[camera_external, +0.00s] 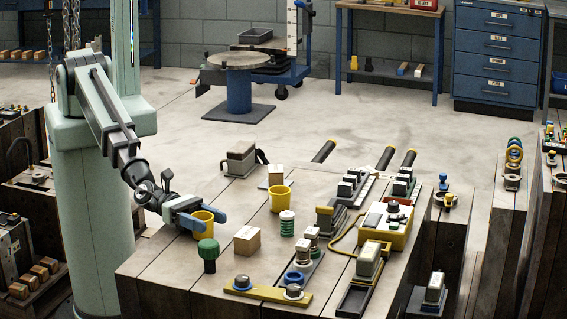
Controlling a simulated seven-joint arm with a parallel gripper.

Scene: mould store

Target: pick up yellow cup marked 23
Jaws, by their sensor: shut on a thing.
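Two yellow cups are on the wooden worktop. One yellow cup (203,226) is at my gripper (220,222), at the left side of the worktop. The blue fingers are shut on this cup around its upper part. I cannot tell whether its base still touches the worktop. The other yellow cup (281,199) stands upright and free, further back and to the right. The number on either cup is too small to read, so I cannot tell which is marked 23.
A green-topped knob (208,252) and a wooden block (247,240) stand close in front of my gripper. A green-and-white cylinder (287,224) stands to the right. A yellow box (385,232) and several clamps crowd the right side.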

